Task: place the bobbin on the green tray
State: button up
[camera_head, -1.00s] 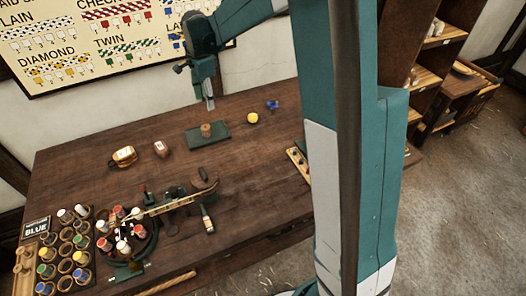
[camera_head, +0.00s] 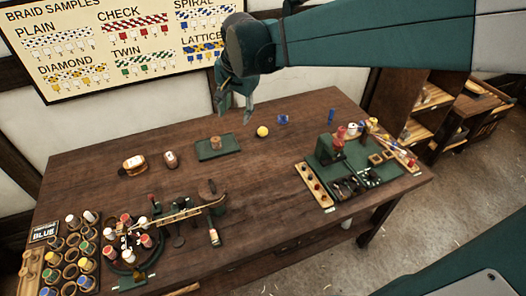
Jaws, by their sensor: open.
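The brown bobbin (camera_head: 215,143) stands upright on the green tray (camera_head: 231,148), on the left part of its surface, towards the back of the table. My gripper (camera_head: 234,111) is open and empty, with its fingers apart and pointing down. It hangs in the air above and slightly to the right of the bobbin in the picture, clear of it. The bobbin and tray are both uncovered in this view.
A yellow ball (camera_head: 262,132) and a small blue item (camera_head: 283,119) lie right of the tray. A wooden braiding device (camera_head: 165,222) and racks of colored spools (camera_head: 72,250) fill the front left. A green work board (camera_head: 375,172) holds tools at right.

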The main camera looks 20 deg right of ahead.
jog(key=s+d+f+n+t, duration=0.1)
jog(key=s+n, duration=0.4)
jog(key=s, duration=0.7)
jog(key=s+d+f+n+t, duration=0.1)
jog(key=s+n, duration=0.3)
jog(key=s, duration=0.8)
jog(key=shift+s+d+f+n+t, duration=0.15)
jog(key=shift+d+f+n+t, duration=0.2)
jog(key=shift+t, duration=0.45)
